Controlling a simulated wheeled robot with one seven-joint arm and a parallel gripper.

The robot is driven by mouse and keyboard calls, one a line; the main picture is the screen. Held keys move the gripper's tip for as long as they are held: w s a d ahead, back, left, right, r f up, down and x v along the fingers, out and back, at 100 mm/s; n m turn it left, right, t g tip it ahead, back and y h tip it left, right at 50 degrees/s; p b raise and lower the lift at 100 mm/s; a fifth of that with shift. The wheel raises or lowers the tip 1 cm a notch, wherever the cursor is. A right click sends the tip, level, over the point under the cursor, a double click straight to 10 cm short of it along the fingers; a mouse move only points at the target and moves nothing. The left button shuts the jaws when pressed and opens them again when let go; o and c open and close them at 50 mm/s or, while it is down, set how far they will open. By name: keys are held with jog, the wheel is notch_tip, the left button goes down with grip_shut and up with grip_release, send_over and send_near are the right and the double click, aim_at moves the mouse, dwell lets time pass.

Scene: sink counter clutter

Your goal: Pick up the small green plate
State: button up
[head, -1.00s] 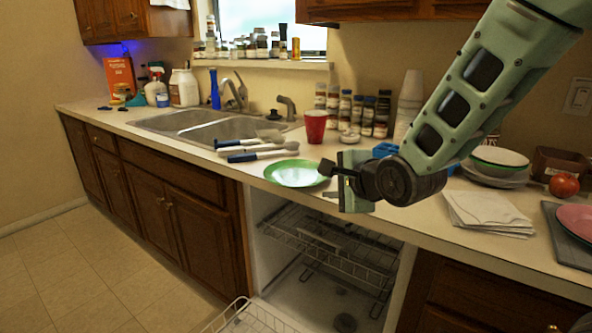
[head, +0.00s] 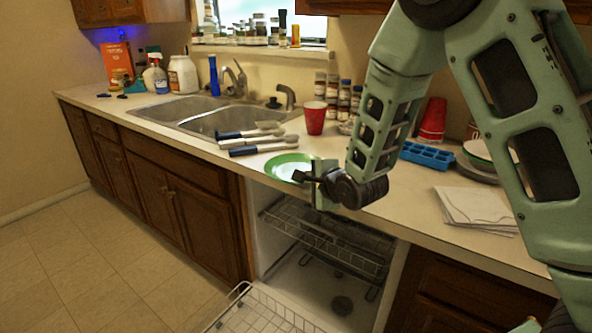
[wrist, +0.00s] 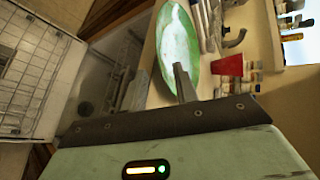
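The small green plate (head: 287,167) lies on the counter near its front edge, left of my gripper (head: 303,182). In the wrist view the plate (wrist: 178,45) fills the upper middle, tilted by the camera's angle. My gripper (wrist: 160,82) appears open, with nothing held between its fingers. One dark finger overlaps the plate's near right part in both views; I cannot tell if it touches. The other finger is hard to make out in the head view; a pale finger-like shape stands left of the plate in the wrist view.
Several blue-handled utensils (head: 258,144) and a red cup (head: 315,117) are behind the plate. The sink (head: 205,118) is to the left. The open dishwasher (head: 325,245) with its racks is below the counter edge. White napkins (head: 474,208) and a blue tray (head: 427,155) are to the right.

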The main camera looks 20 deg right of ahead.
jog(key=x, duration=0.4)
jog(key=shift+w+a+p, duration=0.1)
jog(key=shift+w+p, duration=0.05)
jog(key=shift+p, duration=0.25)
grip_shut()
jog(key=shift+r, duration=0.1)
